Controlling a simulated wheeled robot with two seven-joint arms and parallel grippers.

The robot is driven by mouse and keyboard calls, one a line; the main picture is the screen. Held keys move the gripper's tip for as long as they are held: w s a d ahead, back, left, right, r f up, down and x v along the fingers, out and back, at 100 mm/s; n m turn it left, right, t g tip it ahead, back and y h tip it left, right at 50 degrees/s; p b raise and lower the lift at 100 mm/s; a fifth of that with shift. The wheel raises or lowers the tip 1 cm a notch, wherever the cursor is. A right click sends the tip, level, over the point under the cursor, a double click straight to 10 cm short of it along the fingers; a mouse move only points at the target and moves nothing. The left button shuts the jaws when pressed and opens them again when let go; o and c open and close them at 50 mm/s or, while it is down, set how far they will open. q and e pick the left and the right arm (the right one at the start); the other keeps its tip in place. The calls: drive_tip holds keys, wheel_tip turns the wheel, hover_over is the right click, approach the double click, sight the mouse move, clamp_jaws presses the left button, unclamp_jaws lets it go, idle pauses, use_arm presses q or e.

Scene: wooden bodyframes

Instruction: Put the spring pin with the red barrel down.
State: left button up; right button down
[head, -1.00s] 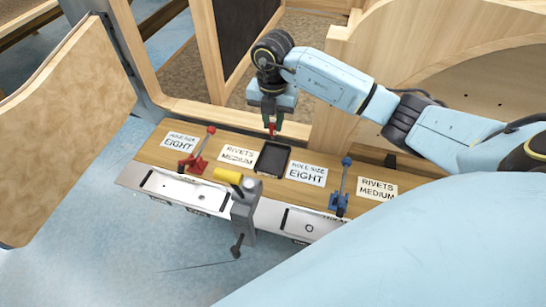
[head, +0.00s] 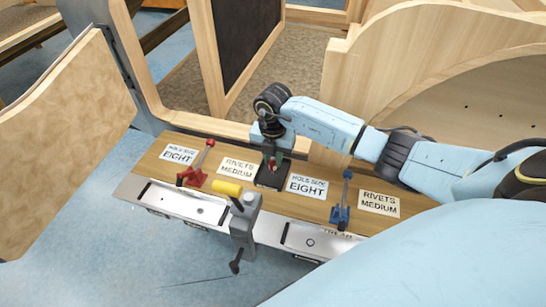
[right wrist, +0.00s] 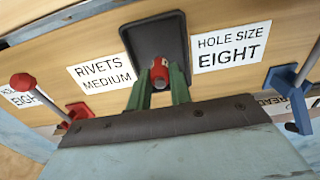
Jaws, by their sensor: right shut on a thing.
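The spring pin with the red barrel (right wrist: 160,72) is between the green fingers of my right gripper (right wrist: 160,88) in the right wrist view. Its red end also shows in the head view (head: 272,165). My right gripper (head: 272,163) is shut on the pin and points down over the black tray (head: 262,181). The tray lies between a "RIVETS MEDIUM" label and a "HOLE SIZE EIGHT" label; its rim also shows in the right wrist view (right wrist: 128,30). The pin's lower end is hidden, so I cannot tell whether it touches the tray. My left gripper is not in view.
A red toggle clamp (head: 195,172) stands left of the tray, a blue one (head: 342,205) to its right. A yellow cylinder (head: 227,187) and a grey clamp (head: 244,220) are at the front edge of the wooden shelf (head: 150,171). Wooden frames rise behind.

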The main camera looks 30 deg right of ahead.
sight(273, 159)
drive_tip(key=c, duration=1.3)
unclamp_jaws()
drive_tip(key=shift+f, duration=0.1)
drive_tip(key=shift+r, duration=0.3)
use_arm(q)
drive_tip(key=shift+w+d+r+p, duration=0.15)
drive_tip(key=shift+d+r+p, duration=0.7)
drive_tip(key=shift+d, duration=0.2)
use_arm(e)
wheel_tip(273, 159, up, 12)
drive_tip(key=shift+f, duration=0.1)
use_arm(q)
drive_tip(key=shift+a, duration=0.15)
